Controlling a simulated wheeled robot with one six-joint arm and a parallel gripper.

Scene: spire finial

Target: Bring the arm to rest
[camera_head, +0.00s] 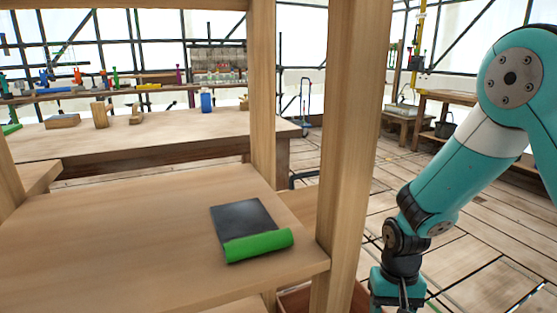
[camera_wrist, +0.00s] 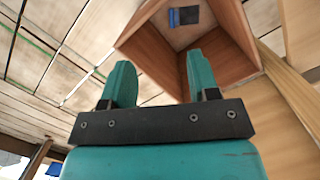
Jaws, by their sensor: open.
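My arm, teal with black joints, hangs at the right of the head view, bent downward to the right of a wooden post. In that view my gripper is cut off at the bottom edge. In the wrist view my gripper (camera_wrist: 158,85) shows two teal fingers standing wide apart on a black bar. It is open, with nothing between the fingers. Beyond the fingers is an open wooden box (camera_wrist: 150,55) with a small dark and blue thing (camera_wrist: 184,16) inside.
A wooden shelf (camera_head: 100,230) holds a dark plate (camera_head: 240,215) and a green roll (camera_head: 258,245). A thick wooden post (camera_head: 350,130) stands close to the left of my arm. A workbench (camera_head: 170,135) with blocks is behind. Plank floor (camera_head: 400,190) lies open behind my arm.

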